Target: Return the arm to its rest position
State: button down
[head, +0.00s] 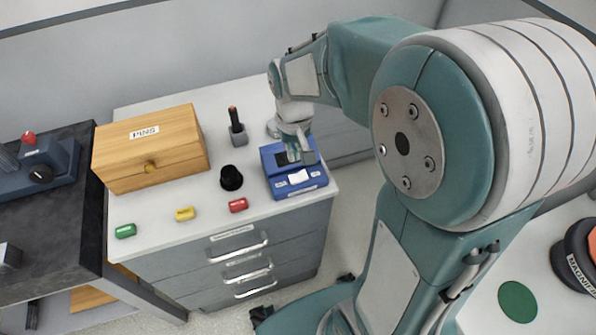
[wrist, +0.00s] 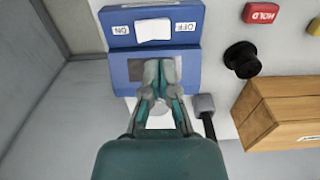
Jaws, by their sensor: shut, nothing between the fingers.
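My gripper (head: 297,152) is at the end of my arm, low over the blue switch box (head: 312,189) on the right side of the white cabinet top. In the wrist view my gripper (wrist: 160,72) has its fingers together and empty, over the dark panel of the blue box (wrist: 112,72). The white rocker switch (wrist: 153,29) sits between the ON and OFF labels, just past the fingertips. I cannot tell whether the fingers touch the box. My arm is extended and bent down toward the cabinet.
A wooden PINS box (head: 150,160), a black knob (head: 231,178) and a red-tipped stand (head: 237,128) share the cabinet top. Green (head: 126,230), yellow (head: 185,213) and red (head: 238,205) labelled blocks line its front. A dark bench (head: 50,220) stands at left.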

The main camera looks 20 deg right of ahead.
jog(key=s+r+t, duration=0.5)
jog(key=s+r, duration=0.6)
jog(key=s, duration=0.3)
jog(key=shift+r+t, duration=0.15)
jog(key=shift+t, duration=0.15)
jog(key=shift+s, duration=0.1)
dwell(0.5)
